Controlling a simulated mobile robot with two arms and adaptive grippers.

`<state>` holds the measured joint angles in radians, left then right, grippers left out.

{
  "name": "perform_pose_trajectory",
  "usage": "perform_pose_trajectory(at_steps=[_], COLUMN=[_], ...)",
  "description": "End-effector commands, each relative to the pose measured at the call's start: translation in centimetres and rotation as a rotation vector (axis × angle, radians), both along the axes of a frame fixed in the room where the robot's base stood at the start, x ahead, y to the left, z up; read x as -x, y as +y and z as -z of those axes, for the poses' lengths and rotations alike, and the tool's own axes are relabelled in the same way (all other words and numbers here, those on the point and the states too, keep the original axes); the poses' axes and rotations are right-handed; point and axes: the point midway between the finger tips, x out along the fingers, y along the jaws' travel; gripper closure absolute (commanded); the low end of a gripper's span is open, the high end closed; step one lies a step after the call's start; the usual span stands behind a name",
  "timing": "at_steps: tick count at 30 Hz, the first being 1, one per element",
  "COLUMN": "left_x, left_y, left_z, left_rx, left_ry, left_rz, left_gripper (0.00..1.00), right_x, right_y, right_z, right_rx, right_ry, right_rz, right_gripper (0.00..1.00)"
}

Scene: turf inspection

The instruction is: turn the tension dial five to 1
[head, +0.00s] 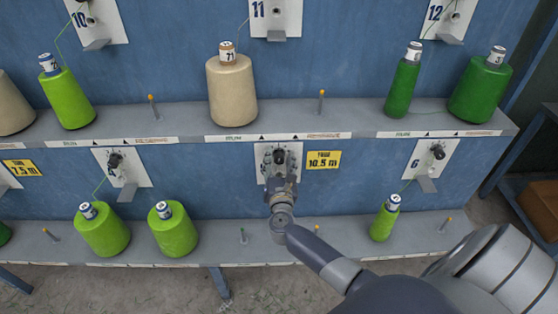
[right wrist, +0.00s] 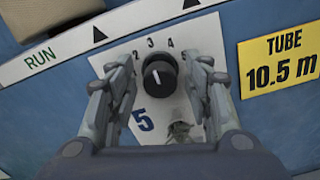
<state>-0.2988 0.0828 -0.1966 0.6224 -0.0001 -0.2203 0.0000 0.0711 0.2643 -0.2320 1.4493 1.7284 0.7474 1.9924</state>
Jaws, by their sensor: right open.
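Tension dial five is a round black knob with a white pointer line, on a white plate (right wrist: 150,115) marked with a blue 5. The knob (right wrist: 160,78) shows between my fingers in the right wrist view, and in the head view (head: 279,156) just beyond my gripper. My right gripper (head: 281,178) is open, with one finger on each side of the knob and visible gaps. My left gripper is out of view.
A yellow tube label (head: 323,160) is right of the plate. Above is a grey shelf (head: 290,115) with a beige spool (head: 231,90) and green ones. The lower shelf (head: 340,222) carries green spools (head: 173,230) and short pegs.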

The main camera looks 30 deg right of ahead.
Motion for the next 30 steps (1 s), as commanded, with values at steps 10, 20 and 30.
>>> perform_pose_trajectory(at_steps=[10, 20, 30], left_x=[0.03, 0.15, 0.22], left_y=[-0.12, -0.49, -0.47], left_z=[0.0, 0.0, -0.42], left_rx=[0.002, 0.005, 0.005], left_ry=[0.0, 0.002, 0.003], left_rz=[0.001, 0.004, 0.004], left_gripper=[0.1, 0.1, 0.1], right_x=[-0.05, -0.04, 0.0], right_y=[-0.03, -0.03, -0.06], right_z=[0.03, 0.02, -0.04], right_rx=[0.0, 0.003, 0.105], right_ry=[0.001, 0.003, 0.066], right_rz=[0.0, 0.0, 0.002], right_gripper=[0.74, 0.98, 0.98])
